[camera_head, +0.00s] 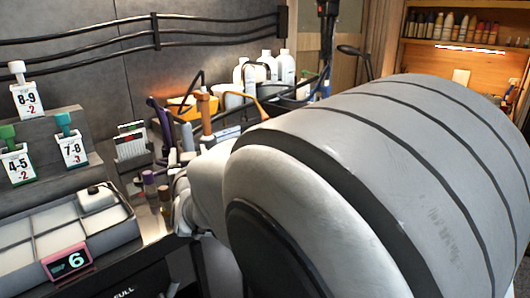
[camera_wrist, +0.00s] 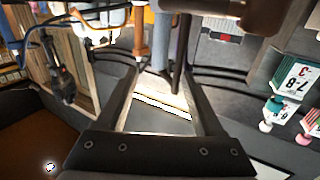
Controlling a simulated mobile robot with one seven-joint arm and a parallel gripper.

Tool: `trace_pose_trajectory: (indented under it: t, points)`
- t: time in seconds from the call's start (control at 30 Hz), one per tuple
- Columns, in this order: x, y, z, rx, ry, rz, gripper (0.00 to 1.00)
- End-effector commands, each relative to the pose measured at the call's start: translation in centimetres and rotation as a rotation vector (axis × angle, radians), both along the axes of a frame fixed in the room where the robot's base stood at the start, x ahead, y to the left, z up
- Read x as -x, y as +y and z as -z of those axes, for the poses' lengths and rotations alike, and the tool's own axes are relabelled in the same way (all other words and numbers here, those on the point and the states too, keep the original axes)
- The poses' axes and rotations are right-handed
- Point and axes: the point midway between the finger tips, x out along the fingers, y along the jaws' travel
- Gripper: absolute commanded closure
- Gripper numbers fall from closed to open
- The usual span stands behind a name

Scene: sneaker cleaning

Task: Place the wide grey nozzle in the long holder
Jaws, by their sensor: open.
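No piece can be surely identified as the wide grey nozzle. A pale nozzle-like piece (camera_head: 17,70) tops the "8-9" tag on the dark stepped stand (camera_head: 75,185) in the head view. A small white block (camera_head: 97,197) sits at the back right of the compartmented grey tray (camera_head: 118,230). I cannot tell which of these is the long holder. My gripper (camera_wrist: 160,72) is open, with nothing clearly held between its fingers in the wrist view. In the head view my arm hides most of it, to the right of the tray.
Tags "4-5" (camera_head: 19,165) and "7-8" (camera_head: 72,150) hang on the stand below green and teal pieces. Small bottles (camera_head: 150,184), upright tools (camera_head: 206,110) and white bottles (camera_head: 286,66) crowd the bench behind my arm. A pink-framed "6" sign (camera_head: 67,263) stands at the tray's front.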

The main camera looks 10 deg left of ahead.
Motion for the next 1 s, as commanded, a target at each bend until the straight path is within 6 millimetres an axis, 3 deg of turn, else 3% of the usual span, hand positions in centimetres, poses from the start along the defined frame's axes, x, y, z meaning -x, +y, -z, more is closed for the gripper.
trace_pose_trajectory:
  t: [0.17,0.33,0.47,0.67,0.8,1.0]
  points:
    - [-0.8,-3.6,-0.2,-0.003,0.087,0.014,0.31]
    - [-0.1,-11.4,0.0,-0.002,0.284,0.027,0.31]
    - [2.6,-17.3,0.5,0.017,0.436,0.038,0.31]
    - [9.3,-25.8,1.9,0.073,0.647,0.089,0.31]
    - [15.3,-31.1,3.5,0.127,0.791,0.165,0.31]
    - [23.1,-36.4,6.1,0.195,0.966,0.3,0.31]
